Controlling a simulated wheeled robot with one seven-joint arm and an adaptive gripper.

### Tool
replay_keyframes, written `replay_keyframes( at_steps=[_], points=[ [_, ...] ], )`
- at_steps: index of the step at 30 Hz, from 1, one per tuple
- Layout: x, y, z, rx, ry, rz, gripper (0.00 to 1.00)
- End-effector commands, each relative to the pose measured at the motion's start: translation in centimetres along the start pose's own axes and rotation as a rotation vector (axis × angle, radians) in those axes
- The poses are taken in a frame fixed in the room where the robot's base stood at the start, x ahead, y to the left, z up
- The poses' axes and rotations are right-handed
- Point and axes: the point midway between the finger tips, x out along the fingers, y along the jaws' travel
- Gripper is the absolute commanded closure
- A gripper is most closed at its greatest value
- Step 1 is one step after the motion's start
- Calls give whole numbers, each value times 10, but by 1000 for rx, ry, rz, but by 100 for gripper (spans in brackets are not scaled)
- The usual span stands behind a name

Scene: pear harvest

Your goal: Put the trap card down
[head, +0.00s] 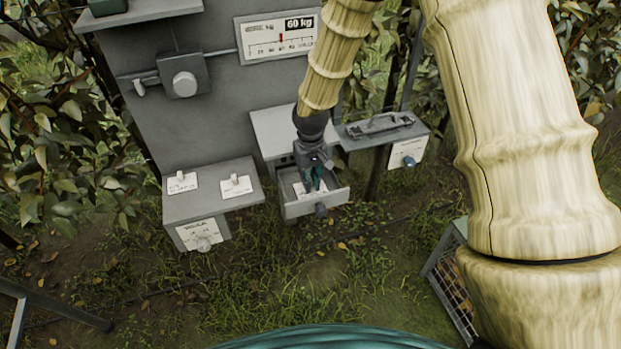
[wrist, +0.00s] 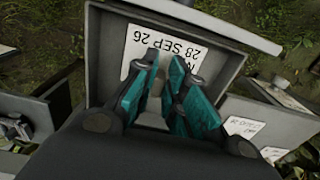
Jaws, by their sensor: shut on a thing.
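The trap card (wrist: 178,40) is white, printed with "28 SEP 26", and shows inside an open grey drawer (wrist: 203,18) in the wrist view. In the head view the card (head: 302,188) is a small white patch in the drawer (head: 333,200). My gripper (head: 316,183) reaches down into the drawer. Its teal fingers (wrist: 168,95) are shut on the card, covering its lower part. Whether the card touches the drawer floor cannot be told.
A grey box with two switches (head: 212,190) stands left of the drawer, and a shelf with a metal tool (head: 383,125) right of it. A grey panel with a 60 kg scale (head: 278,38) rises behind. A crate (head: 447,275) stands at the right on grass.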

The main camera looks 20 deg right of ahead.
Motion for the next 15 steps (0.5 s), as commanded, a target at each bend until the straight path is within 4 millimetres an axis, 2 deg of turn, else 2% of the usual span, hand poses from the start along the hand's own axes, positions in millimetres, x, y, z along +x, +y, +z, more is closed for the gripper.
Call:
replay_keyframes(
  at_steps=[7,8,11,15],
  points=[
    [3,0,0,0,-1,0,96],
    [3,0,0,0,-1,0,85],
    [3,0,0,0,-1,0,67],
    [2,0,0,0,0,0,65]
  ],
)
